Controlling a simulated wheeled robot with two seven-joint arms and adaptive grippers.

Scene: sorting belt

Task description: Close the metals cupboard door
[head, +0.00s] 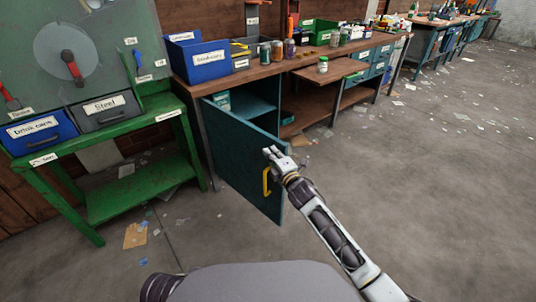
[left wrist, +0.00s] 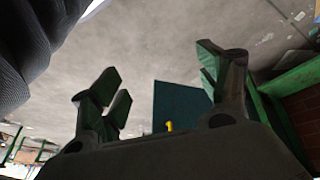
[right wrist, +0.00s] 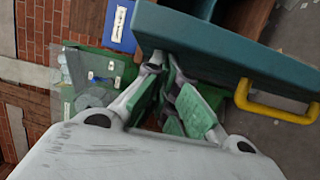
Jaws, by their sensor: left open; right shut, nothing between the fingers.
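The teal cupboard door (head: 235,150) stands wide open, swung out from the bench toward me, with a yellow handle (head: 267,181) near its free edge. The shelved cupboard inside (head: 257,92) shows behind it. My right gripper (head: 270,151) is shut and empty at the door's upper free corner, above the handle. In the right wrist view its fingers (right wrist: 170,68) lie close against the door (right wrist: 225,45), beside the handle (right wrist: 272,107); whether they touch, I cannot tell. My left gripper (left wrist: 165,72) is open and empty, with the door (left wrist: 181,104) far beyond it.
A green stand (head: 140,188) with blue and grey labelled bins is left of the door. The wooden benchtop (head: 232,76) carries a blue bin (head: 200,62), jars and tools. A pulled-out board (head: 330,70) is at its right. The floor (head: 400,180) on the right is open, with scattered paper.

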